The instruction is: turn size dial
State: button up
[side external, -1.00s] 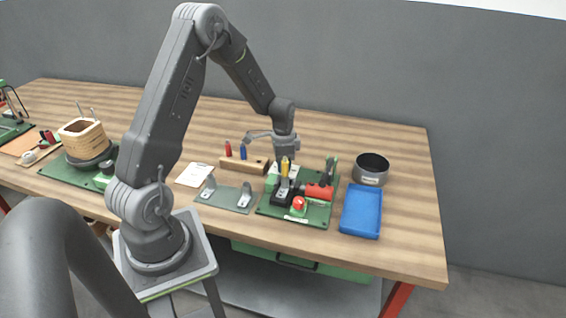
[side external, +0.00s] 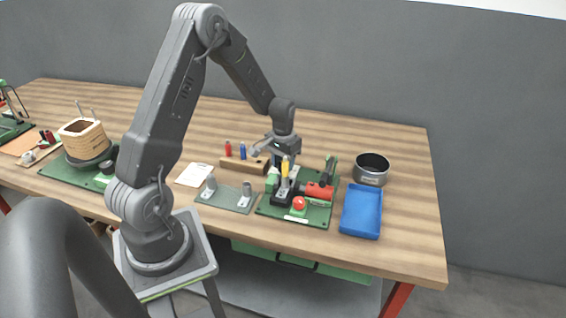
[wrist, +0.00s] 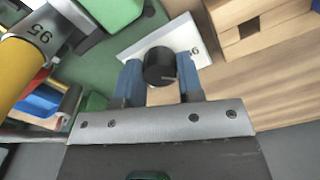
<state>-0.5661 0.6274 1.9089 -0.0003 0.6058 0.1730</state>
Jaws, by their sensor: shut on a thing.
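The size dial (wrist: 158,66) is a round black knob with a pale line on its face. It stands on a white plate (wrist: 200,42) with part of a printed number showing near the right finger. My gripper (wrist: 160,76) has its two blue fingers on either side of the knob and is shut on it. In the side view, my gripper (side external: 281,160) is low at the back of the green board (side external: 318,215), and the dial is hidden there.
A wooden block (side external: 240,163), red cylinder (side external: 320,191), red button (side external: 299,203), blue tray (side external: 361,212) and dark round pot (side external: 371,170) surround the work. Bare tabletop lies behind.

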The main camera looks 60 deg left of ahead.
jog(key=shift+n, duration=0.8)
jog(key=o, duration=0.9)
notch_tip(320, 180, up, 14)
jog(key=shift+f, duration=0.1)
